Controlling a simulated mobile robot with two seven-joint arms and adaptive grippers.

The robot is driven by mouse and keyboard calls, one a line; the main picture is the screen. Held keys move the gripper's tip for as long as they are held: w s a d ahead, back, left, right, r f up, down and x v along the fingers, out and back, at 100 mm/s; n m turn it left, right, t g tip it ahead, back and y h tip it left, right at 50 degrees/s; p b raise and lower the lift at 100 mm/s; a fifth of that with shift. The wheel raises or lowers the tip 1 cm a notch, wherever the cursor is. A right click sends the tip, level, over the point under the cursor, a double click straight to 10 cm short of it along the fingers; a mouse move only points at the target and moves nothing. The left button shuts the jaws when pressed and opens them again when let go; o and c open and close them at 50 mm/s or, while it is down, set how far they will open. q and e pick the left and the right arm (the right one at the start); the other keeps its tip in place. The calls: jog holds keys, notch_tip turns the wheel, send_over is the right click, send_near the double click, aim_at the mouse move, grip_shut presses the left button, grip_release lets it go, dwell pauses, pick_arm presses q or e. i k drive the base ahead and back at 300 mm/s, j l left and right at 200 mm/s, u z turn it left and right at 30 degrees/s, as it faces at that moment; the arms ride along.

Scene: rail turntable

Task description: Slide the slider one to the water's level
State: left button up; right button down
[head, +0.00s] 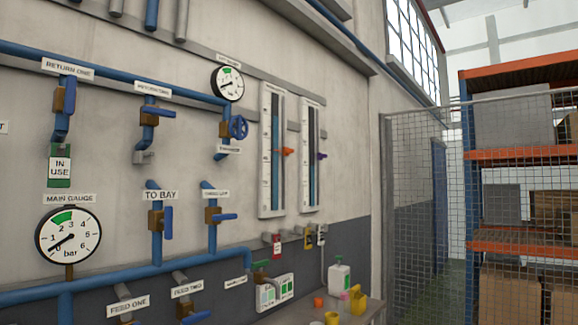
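Two tall white level gauges hang side by side on the wall, a left gauge (265,195) and a right gauge (306,190). Each has a narrow upright tube with blue in it and a printed scale. An orange slider (287,151) sits on the left gauge's right side, a little above mid-height. A purple slider (321,156) sits at a similar height on the right gauge. I cannot read which is slider one, and the exact water levels are too small to tell. Neither of my grippers is in view.
Blue pipes with valves and a round main gauge (68,235) cover the wall at left. A smaller dial (228,83) hangs left of the level gauges. Below right, a bench (362,312) holds a white bottle (340,277) and cups. A mesh fence (415,200) stands at right.

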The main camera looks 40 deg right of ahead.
aim_at(287, 151)
jog(key=i+l, duration=0.1)
jog(key=l, duration=0.45)
jog(key=i+l, duration=0.1)
jog(key=l, duration=0.95)
jog(key=i+l+u, duration=0.1)
jog(key=l, duration=0.45)
jog(key=i+j, duration=0.05)
